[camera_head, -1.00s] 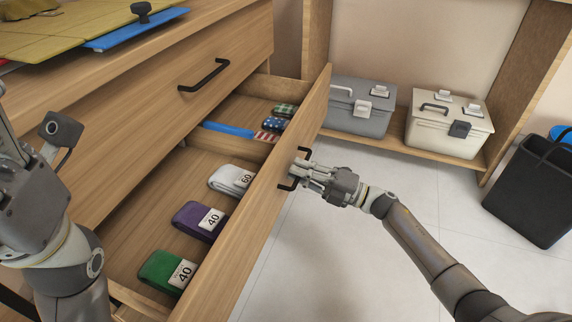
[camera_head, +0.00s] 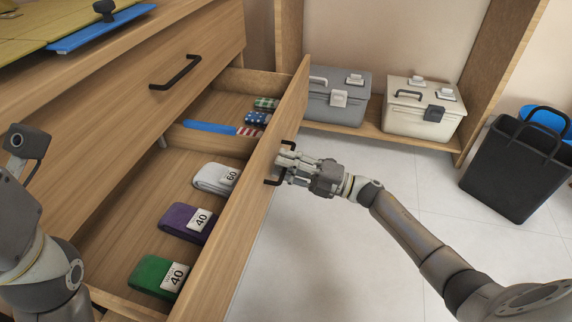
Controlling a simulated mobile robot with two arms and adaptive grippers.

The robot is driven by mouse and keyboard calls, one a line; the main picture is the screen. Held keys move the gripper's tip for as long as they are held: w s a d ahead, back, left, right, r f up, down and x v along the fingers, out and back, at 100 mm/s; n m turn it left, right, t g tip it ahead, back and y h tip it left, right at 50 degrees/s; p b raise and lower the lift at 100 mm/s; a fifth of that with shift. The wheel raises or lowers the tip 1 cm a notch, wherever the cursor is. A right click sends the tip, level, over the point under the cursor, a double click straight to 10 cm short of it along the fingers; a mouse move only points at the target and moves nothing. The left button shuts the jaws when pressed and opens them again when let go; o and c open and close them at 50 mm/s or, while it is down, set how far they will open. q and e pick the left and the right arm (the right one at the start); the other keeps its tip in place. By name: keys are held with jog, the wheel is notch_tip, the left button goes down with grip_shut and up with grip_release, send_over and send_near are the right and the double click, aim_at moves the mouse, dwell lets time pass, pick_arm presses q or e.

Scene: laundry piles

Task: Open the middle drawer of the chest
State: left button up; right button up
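The chest (camera_head: 120,115) stands at the left with a drawer (camera_head: 262,185) pulled well out below a closed drawer with a black handle (camera_head: 175,72). Behind a divider lie a blue strip and small patterned cloths. My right gripper (camera_head: 285,163) is at the black handle (camera_head: 273,182) on the open drawer's front, its fingers around the handle; it looks shut on it. My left arm shows at the left edge; its fingertips are out of view.
A grey toolbox (camera_head: 335,98) and a cream toolbox (camera_head: 422,108) sit on a low wooden shelf behind the drawer. A black bag (camera_head: 520,168) stands at the right. The pale tiled floor (camera_head: 330,260) is clear.

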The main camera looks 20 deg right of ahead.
jog(key=v, duration=1.2)
dwell(0.3)
